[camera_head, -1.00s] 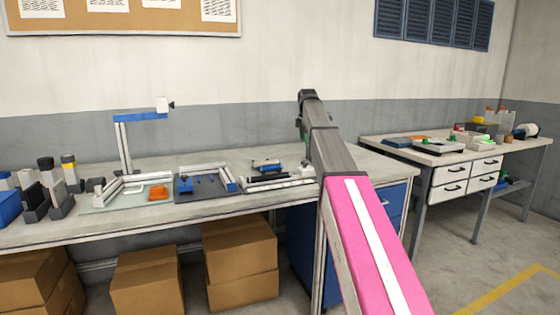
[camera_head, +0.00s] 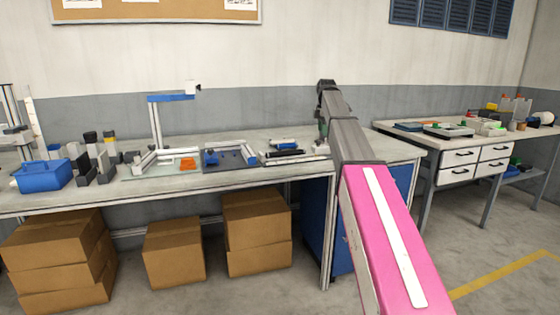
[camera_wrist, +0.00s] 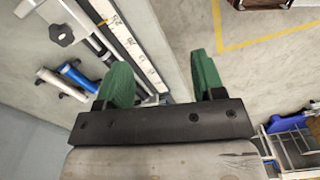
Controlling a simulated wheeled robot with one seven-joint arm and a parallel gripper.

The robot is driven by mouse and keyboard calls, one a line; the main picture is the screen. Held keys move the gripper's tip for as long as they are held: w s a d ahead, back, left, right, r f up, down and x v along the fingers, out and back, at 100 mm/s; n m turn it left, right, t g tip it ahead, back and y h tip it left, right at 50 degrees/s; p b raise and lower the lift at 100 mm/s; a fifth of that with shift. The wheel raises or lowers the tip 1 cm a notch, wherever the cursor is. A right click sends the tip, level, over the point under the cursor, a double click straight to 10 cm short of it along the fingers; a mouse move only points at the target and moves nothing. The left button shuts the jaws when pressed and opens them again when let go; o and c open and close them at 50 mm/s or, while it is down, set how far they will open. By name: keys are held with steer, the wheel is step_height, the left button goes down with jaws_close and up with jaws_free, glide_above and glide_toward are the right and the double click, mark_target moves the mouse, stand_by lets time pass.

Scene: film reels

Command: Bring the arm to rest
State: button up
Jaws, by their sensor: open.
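My arm with its pink link (camera_head: 385,240) reaches forward over the right end of the long workbench (camera_head: 235,176). In the head view my gripper is mostly hidden behind the arm, with a bit of green showing. In the wrist view my gripper (camera_wrist: 160,80) shows two green fingers spread well apart, with nothing between them. The fingers are over the bench edge, with the floor showing beyond. A silver cylinder (camera_wrist: 57,84) and a blue cylinder (camera_wrist: 78,77) lie on the bench left of the fingers, apart from them.
A blue caddy (camera_head: 42,176), an upright stand with a blue arm (camera_head: 171,98) and flat trays are on the workbench. Cardboard boxes (camera_head: 174,253) stand beneath. A second table (camera_head: 459,146) with drawers is at right. Floor (camera_head: 500,240) between and in front is open.

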steer(key=s+f+m, duration=0.3)
steer(key=s+f, duration=0.2)
steer(key=f, duration=0.4)
steer(key=s+f+m, duration=0.3)
steer(key=s+f, duration=0.2)
steer(key=f, duration=0.4)
steer(key=s+f+m, duration=0.3)
steer(key=s+f, duration=0.2)
steer(key=f, duration=0.5)
steer(key=s+f+m, duration=1)
steer(key=s+f, duration=0.7)
steer(key=s, duration=0.5)
steer(key=shift+f, duration=0.35)
